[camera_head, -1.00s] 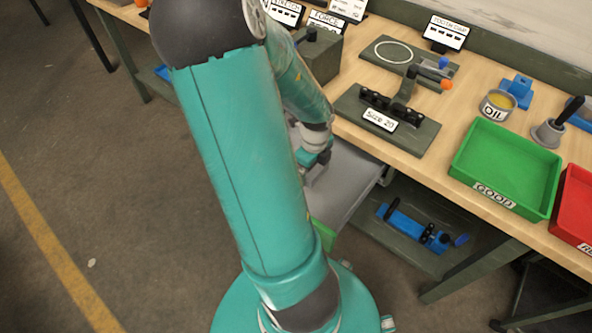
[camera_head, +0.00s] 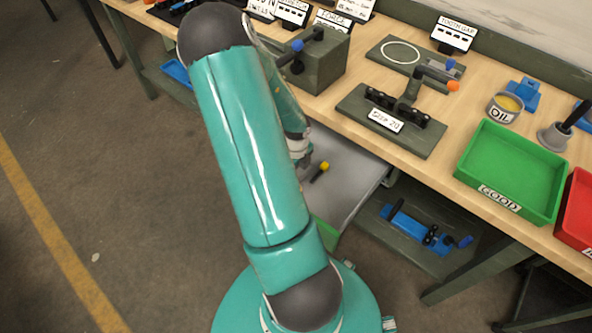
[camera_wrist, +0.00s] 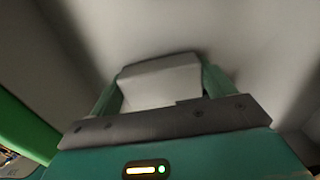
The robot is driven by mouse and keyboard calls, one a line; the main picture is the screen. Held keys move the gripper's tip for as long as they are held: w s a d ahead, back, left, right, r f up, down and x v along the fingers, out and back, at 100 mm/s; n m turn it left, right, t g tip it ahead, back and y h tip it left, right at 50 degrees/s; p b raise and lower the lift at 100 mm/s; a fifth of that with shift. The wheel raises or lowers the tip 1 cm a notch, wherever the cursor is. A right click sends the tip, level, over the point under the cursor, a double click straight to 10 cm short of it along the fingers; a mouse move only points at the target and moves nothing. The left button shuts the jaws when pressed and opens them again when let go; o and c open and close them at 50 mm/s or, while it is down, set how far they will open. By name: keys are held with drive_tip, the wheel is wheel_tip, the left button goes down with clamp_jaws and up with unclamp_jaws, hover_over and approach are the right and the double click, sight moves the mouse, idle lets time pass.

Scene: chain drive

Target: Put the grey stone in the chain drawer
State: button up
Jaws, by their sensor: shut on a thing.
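My gripper (camera_wrist: 163,72) is shut on the pale grey stone (camera_wrist: 160,88), a blocky piece between its two teal fingers in the wrist view. The chain drawer (camera_head: 352,178) is the open grey drawer under the bench front in the head view. My gripper (camera_head: 302,160) shows there only in part, over the drawer's left side, behind my arm. The stone cannot be made out in that view. Grey surfaces fill the wrist view around the fingers; whether the stone touches them, I cannot tell.
A dark tool with a yellow end (camera_head: 321,172) lies in the drawer near my gripper. A green piece (camera_head: 325,234) shows at the drawer's near end. The bench above holds the Size 20 fixture (camera_head: 392,120) and a green tray (camera_head: 512,172). A blue tool (camera_head: 425,230) lies on the lower shelf.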

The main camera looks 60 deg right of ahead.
drive_tip(key=o, duration=0.9)
drive_tip(key=shift+f, duration=0.1)
drive_tip(key=shift+o, duration=0.2)
wheel_tip(320, 180, up, 12)
drive_tip(key=w+a+r+n+t+y, duration=0.1)
drive_tip(key=w+a+r+n+t, duration=0.1)
drive_tip(key=w+a+r+n, duration=0.55)
drive_tip(key=w+a+r+n+t+y, duration=0.1)
drive_tip(key=w+a+r+n, duration=0.2)
drive_tip(key=a+r+n, duration=0.75)
drive_tip(key=s+a+r+n+t+h, duration=0.1)
drive_tip(key=s+a+r+n, duration=0.2)
drive_tip(key=a+n, duration=0.6)
drive_tip(key=s+a+r+n+t+h, duration=0.1)
drive_tip(key=s+a+r+n, duration=0.2)
drive_tip(key=a+n, duration=0.6)
wheel_tip(320, 180, up, 2)
drive_tip(key=shift+s+a+r+n+t, duration=0.2)
drive_tip(key=shift+s+n+t, duration=0.1)
drive_tip(key=shift+n, duration=0.6)
